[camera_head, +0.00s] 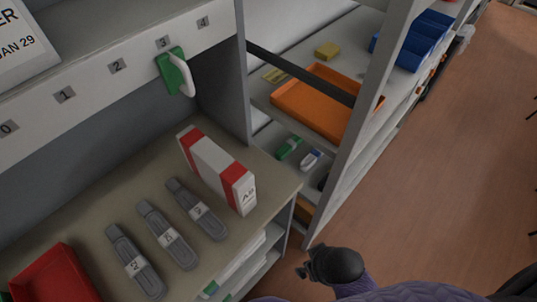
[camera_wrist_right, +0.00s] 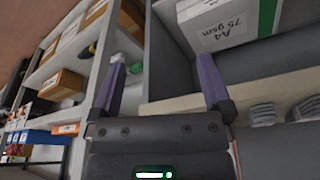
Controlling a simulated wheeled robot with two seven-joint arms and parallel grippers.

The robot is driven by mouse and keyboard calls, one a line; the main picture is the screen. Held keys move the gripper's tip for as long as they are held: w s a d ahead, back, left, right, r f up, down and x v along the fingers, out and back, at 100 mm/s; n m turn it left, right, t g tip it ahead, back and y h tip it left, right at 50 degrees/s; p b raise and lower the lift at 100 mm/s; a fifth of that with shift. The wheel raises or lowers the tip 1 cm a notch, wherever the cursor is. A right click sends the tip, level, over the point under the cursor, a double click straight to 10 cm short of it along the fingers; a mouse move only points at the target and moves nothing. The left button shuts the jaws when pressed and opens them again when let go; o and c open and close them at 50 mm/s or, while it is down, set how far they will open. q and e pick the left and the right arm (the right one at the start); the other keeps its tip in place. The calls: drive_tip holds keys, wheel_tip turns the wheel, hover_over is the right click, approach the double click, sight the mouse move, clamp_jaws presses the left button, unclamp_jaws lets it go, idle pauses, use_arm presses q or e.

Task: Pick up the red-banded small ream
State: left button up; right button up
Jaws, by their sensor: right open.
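The red-banded small ream (camera_head: 212,166) is a white block with red bands near both ends and an A5 label on its near end. It stands on its narrow long side on the beige shelf, near the shelf's right end. I do not see it in the right wrist view. My right arm shows at the bottom of the head view, apart from the ream. In the right wrist view my right gripper (camera_wrist_right: 161,65) is open, with nothing between its two purple fingers. My left gripper is not in view.
A green-and-white item (camera_head: 175,72) hangs above at number 3. A grey upright (camera_head: 360,120) stands right. The wrist view shows a green-banded A4 pack (camera_wrist_right: 225,22).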

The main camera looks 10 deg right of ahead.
drive_tip(key=w+a+r+n+t+y+p, duration=0.1)
drive_tip(key=w+a+r+t+p, duration=0.2)
drive_tip(key=r, duration=0.8)
drive_tip(key=n+t+y+p, duration=0.2)
drive_tip(key=n+t+y, duration=0.2)
drive_tip(key=y, duration=0.2)
approach(214, 155)
drive_tip(key=b+x, duration=0.3)
drive_tip(key=x, duration=0.5)
drive_tip(key=shift+a+f, duration=0.1)
drive_tip(key=shift+f, duration=0.2)
drive_tip(key=shift+w+a+f, duration=0.1)
drive_tip(key=shift+w+a, duration=0.15)
drive_tip(key=shift+w, duration=0.1)
drive_tip(key=shift+s, duration=0.1)
drive_tip(key=shift+c, duration=0.7)
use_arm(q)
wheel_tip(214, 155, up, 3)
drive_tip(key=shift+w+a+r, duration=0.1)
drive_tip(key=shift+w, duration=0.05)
use_arm(e)
clamp_jaws()
